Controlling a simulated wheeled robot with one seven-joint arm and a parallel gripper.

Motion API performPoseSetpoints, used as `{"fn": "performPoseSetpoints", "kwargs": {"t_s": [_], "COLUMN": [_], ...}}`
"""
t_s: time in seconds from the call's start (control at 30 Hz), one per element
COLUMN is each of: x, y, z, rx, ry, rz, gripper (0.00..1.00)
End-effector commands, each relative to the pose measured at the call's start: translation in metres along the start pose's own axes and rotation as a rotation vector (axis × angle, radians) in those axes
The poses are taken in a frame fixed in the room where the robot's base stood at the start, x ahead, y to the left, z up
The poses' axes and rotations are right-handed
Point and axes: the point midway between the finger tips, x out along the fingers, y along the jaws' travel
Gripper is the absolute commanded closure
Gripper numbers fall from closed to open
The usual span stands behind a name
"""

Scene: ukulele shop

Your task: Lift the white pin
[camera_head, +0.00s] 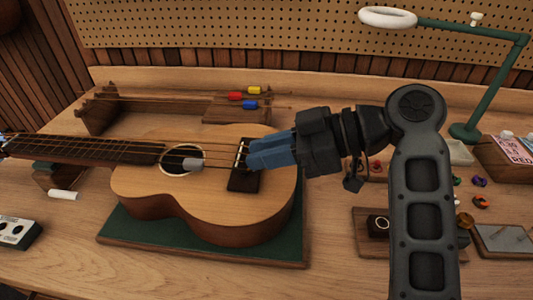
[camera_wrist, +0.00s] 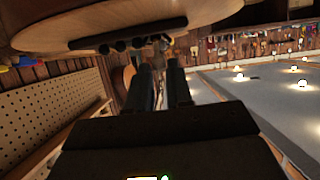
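The ukulele (camera_head: 205,205) lies face up with its dark bridge (camera_head: 243,179) at the right end of its top. A few tiny pale spots show along the bridge, but I cannot tell which is the white pin. My gripper (camera_head: 252,155) reaches in from the right, its blue fingers over or beside the bridge. In the wrist view the two dark fingers (camera_wrist: 160,68) are apart with a narrow gap, and nothing is clearly held. The bridge (camera_wrist: 90,42) and several dark round knobs show just beyond the fingertips. A blunt pale grey piece (camera_head: 193,164) sits at the sound hole.
The ukulele rests on a green mat (camera_head: 120,242) on the wooden bench. A rack (camera_head: 98,108) and colored-handled tools (camera_head: 249,105) lie behind it. A green lamp (camera_head: 466,130) stands at right. A white roll (camera_head: 64,195) lies at left.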

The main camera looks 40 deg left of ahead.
Motion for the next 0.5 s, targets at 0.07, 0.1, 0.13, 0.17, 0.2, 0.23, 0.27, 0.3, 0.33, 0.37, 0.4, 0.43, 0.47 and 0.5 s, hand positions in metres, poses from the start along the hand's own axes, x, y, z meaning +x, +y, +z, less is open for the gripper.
{"fn": "performPoseSetpoints", "kwargs": {"t_s": [0.07,0.1,0.13,0.17,0.2,0.23,0.27,0.3,0.33,0.37,0.4,0.43,0.47,0.5], "x": [0.0001,0.0002,0.0003,0.0004,0.0004,0.0005,0.0005,0.0005,0.0006,0.0006,0.0003,-0.0005,-0.0019,-0.0048], "y": [-0.0001,-0.0001,-0.0001,-0.0002,-0.0002,-0.0002,-0.0002,-0.0002,-0.0002,-0.0002,-0.0002,-0.0001,0.0001,0.0003], "z": [0.0004,0.0007,0.0008,0.001,0.0012,0.0013,0.0014,0.0016,0.0016,0.0017,0.0018,0.002,0.0021,0.0023], "rx": [0.001,0.002,0.002,0.002,0.002,0.003,0.003,0.003,0.003,0.003,0.003,0.003,0.003,0.003], "ry": [-0.001,-0.001,-0.001,-0.002,-0.002,-0.002,-0.002,-0.002,-0.002,-0.002,-0.002,-0.002,-0.002,-0.002], "rz": [0.0,0.0,-0.001,-0.001,-0.001,-0.001,-0.001,-0.001,-0.001,-0.001,-0.001,0.0,0.0,0.001], "gripper": [0.72,0.68,0.65,0.62,0.6,0.6,0.6,0.6,0.6,0.6,0.6,0.6,0.6,0.6]}}
